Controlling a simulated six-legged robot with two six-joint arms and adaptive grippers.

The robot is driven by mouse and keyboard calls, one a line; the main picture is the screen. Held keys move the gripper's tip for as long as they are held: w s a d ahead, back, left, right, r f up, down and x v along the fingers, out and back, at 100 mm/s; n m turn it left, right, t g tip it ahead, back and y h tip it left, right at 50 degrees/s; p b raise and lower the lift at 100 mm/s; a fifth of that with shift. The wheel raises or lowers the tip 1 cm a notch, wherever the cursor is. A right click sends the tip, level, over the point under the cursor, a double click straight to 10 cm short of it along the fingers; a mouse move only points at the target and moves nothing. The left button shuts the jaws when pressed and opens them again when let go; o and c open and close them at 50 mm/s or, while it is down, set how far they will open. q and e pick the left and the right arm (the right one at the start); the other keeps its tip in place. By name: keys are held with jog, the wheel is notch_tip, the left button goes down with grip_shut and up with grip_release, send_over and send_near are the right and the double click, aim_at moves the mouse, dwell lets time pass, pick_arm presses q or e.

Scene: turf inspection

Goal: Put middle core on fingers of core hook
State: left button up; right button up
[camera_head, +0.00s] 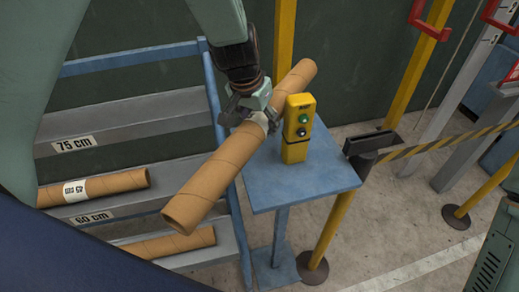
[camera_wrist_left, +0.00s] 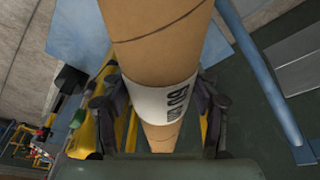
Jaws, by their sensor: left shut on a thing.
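My left gripper (camera_head: 250,112) is shut around the middle of a long brown cardboard core (camera_head: 228,160), at its white label band. The core is tilted in the head view, its near open end at lower left and its far end at upper right. It is held in front of the rack and beside the blue stand. In the left wrist view the core (camera_wrist_left: 158,45) runs between both fingers (camera_wrist_left: 160,108), and its band reads 60, upside down. I cannot pick out the core hook with certainty. My right gripper is not in view.
A grey shelf rack (camera_head: 120,126) with 75 cm and 60 cm labels stands left, with one core (camera_head: 120,183) and a lower core (camera_head: 170,244). A yellow button box (camera_head: 298,128) stands on the blue stand (camera_head: 330,178), close to the held core. Posts and a striped barrier belt (camera_head: 435,143) are right.

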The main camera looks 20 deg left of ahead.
pick_arm(q)
send_over(261, 158)
jog(key=s, duration=0.1)
jog(key=f, duration=0.4)
jog(key=shift+a+f, duration=0.25)
jog(key=shift+f, duration=0.15)
jog(key=shift+w+d+f, duration=0.1)
jog(key=shift+d+f, duration=0.05)
jog(key=shift+f, duration=0.4)
notch_tip(261, 158, down, 3)
jog(key=shift+f+b, duration=0.1)
jog(key=shift+b, duration=0.3)
jog(key=shift+f, duration=0.35)
jog(key=shift+f, duration=0.15)
jog(key=o, duration=1.7)
jog(key=shift+s, duration=0.2)
jog(key=shift+o, duration=0.2)
jog(key=shift+w, duration=0.1)
